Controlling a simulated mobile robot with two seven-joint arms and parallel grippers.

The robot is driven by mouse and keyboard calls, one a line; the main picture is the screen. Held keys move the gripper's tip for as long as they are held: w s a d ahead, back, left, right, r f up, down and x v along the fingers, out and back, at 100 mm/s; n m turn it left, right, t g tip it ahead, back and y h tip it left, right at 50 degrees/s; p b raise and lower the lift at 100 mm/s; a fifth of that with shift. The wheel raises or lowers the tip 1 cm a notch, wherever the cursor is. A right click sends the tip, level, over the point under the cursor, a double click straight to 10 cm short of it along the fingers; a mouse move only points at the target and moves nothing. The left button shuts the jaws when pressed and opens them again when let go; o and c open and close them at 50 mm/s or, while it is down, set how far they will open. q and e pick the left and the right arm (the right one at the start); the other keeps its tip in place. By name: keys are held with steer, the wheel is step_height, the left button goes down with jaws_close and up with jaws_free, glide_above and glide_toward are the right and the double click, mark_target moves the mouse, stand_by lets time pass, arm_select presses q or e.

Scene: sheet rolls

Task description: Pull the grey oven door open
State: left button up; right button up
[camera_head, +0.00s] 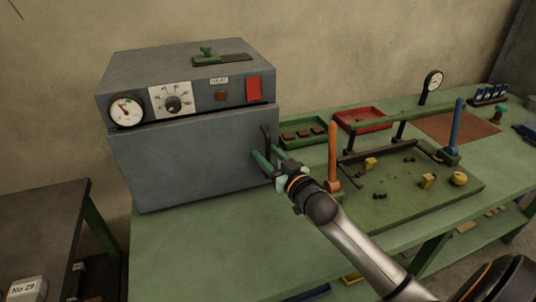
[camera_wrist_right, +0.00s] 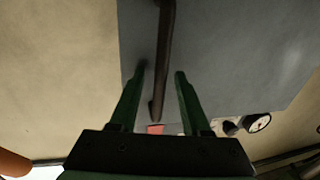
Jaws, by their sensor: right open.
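The grey oven door (camera_head: 190,155) is the broad front panel of the oven (camera_head: 190,75), below its control strip. It looks closed, with a dark line along its top edge. A dark upright bar handle (camera_head: 266,138) is at the door's right side. My right gripper (camera_head: 266,160) is open at the handle, its green fingers pointing at the door. In the right wrist view the handle (camera_wrist_right: 166,45) runs between the two fingertips (camera_wrist_right: 161,72), apparently untouched. My left gripper is not in view.
The oven stands on a green bench (camera_head: 190,250). To the right are a green tray of brown blocks (camera_head: 304,134), a red tray (camera_head: 361,119), an orange upright handle (camera_head: 333,155) close to my right arm, and a frame with a blue lever (camera_head: 456,125). A dark table (camera_head: 35,220) is at left.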

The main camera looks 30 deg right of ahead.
jaws_close()
stand_by(0.3)
stand_by(1.1)
